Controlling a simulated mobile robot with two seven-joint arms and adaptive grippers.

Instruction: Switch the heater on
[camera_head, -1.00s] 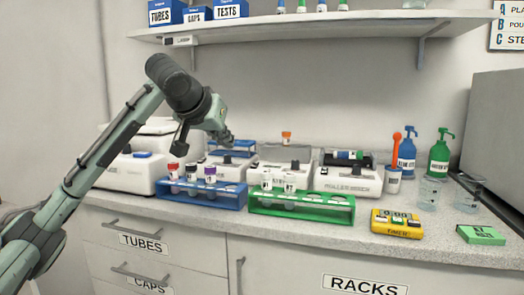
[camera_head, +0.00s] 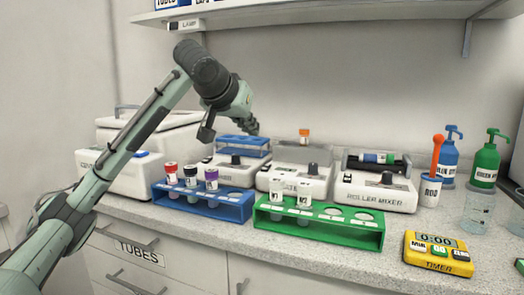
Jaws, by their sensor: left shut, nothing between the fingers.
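The heater appears to be the white box (camera_head: 322,188) in the middle of the counter's back row. It has a grey metal block (camera_head: 290,153) on top, an orange-capped tube (camera_head: 304,135) in it and a dark knob (camera_head: 313,168) on its front. Its lower front and label are partly hidden by tubes and the green rack. My left gripper (camera_head: 252,128) is shut and empty. In the picture it shows above the blue-topped machine, left of the heater's block, apart from the knob. My right gripper is not in view.
A blue rack (camera_head: 215,205) and a green rack (camera_head: 320,228), both with tubes, stand in front of the machines. The roller mixer (camera_head: 375,195) is to the right. A yellow timer (camera_head: 437,255) lies front right. A shelf (camera_head: 330,18) hangs above.

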